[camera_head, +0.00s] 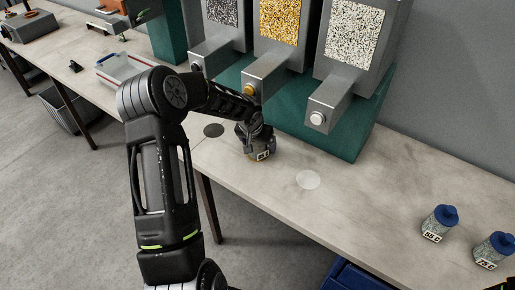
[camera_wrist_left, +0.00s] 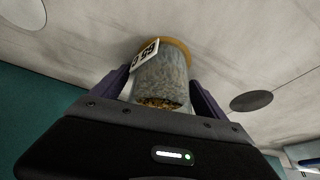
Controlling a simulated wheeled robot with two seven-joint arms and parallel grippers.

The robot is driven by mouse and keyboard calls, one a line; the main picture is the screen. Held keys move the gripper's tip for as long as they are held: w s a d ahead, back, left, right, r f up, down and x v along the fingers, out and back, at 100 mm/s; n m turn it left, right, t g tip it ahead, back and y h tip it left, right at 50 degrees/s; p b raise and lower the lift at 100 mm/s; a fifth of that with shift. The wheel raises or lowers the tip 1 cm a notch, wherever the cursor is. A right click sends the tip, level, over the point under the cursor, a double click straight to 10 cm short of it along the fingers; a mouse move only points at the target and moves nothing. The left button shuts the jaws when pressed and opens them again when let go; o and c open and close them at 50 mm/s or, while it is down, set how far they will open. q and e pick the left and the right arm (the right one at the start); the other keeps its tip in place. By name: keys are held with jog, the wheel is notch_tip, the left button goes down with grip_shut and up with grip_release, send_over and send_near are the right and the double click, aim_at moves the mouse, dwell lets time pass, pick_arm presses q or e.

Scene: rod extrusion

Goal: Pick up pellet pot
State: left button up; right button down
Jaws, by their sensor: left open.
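The pellet pot (camera_head: 262,156), a small grey cylinder with a white label, stands upright on a yellow disc on the table in front of the middle dispenser. In the left wrist view the pot (camera_wrist_left: 163,80) shows a label that seems to read 65 C and orange pellets inside. My left gripper (camera_head: 256,138) is low over the pot. Its purple fingers (camera_wrist_left: 164,92) are open, one on each side of the pot; I cannot tell whether they touch it. The gripper hides part of the pot in the head view. My right gripper is not in view.
Grey dispensers with black-white, yellow (camera_head: 277,38) and white speckled (camera_head: 354,32) panels stand on a green base (camera_head: 352,140) behind. A dark disc (camera_head: 213,130) and a white disc (camera_head: 308,180) flank the pot.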

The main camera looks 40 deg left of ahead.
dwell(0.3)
pick_arm(q)
grip_shut()
dwell(0.8)
